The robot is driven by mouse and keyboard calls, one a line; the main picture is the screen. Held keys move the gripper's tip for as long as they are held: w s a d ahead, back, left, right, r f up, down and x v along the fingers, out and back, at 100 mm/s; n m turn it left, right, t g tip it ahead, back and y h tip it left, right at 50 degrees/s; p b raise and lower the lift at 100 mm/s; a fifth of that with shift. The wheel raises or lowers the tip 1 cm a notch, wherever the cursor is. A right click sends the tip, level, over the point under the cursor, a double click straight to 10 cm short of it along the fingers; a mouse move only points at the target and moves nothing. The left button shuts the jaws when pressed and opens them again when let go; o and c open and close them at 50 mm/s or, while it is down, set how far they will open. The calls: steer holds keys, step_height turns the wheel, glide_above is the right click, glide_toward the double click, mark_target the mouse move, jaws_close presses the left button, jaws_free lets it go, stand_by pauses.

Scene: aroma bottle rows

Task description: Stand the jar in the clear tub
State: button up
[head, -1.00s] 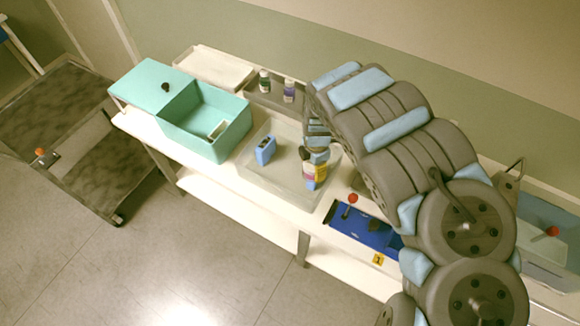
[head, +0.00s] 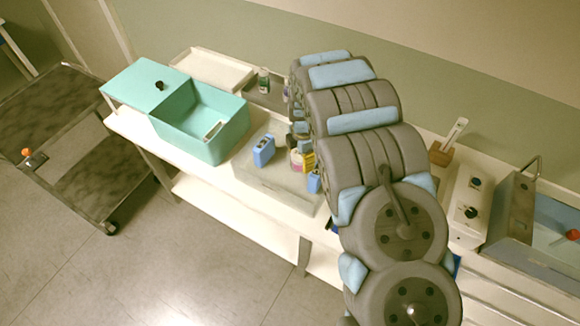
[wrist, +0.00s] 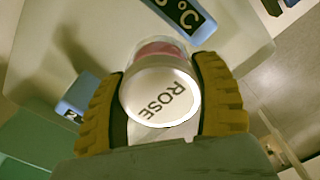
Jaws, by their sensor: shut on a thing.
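The jar (wrist: 160,95) has a round white lid marked ROSE and pink below it. My gripper (wrist: 163,110), with yellow ribbed pads, is shut on it, one pad on each side of the lid. In the head view my gripper (head: 303,160) holds the jar over the right part of the clear tub (head: 262,192). I cannot tell whether its base touches the tub floor. A blue block (head: 263,150) stands in the tub left of the jar. A second blue block (head: 314,182) shows right of it. The wrist view shows a blue °C display (wrist: 183,15) close by.
A teal box (head: 215,148) stands left of the tub, with a white tray (head: 210,66) behind. A small bottle (head: 263,80) is at the back; others are hidden by my arm. A wooden holder (head: 441,153) and a control box (head: 470,200) stand to the right.

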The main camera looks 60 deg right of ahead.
mark_target(296, 159)
steer(key=shift+w+d+f+b, duration=0.2)
steer(key=shift+w+f+b, duration=0.2)
steer(key=shift+b, duration=0.2)
steer(key=f+b, duration=0.1)
steer(key=w+b, duration=0.1)
steer(key=b, duration=0.1)
steer(key=f+b, duration=0.1)
steer(key=shift+w+d+f+b, duration=0.3)
steer(key=shift+d+b, duration=0.05)
steer(key=shift+d, duration=0.05)
steer(key=shift+w+d+f+b, duration=0.25)
steer(key=shift+w+d+f, duration=0.1)
steer(key=shift+w+f, duration=0.3)
steer(key=shift+w+d+f+b, duration=0.2)
steer(key=shift+w+d+f, duration=0.15)
steer(key=shift+w+f, duration=0.25)
steer(key=shift+f, duration=0.25)
steer(key=shift+w+f, duration=0.1)
steer(key=shift+f, duration=0.1)
steer(key=shift+f+b, duration=0.35)
steer(key=shift+f, duration=1.05)
steer(key=shift+f, duration=0.15)
steer(key=o, duration=1.3)
steer(key=shift+c, duration=0.2)
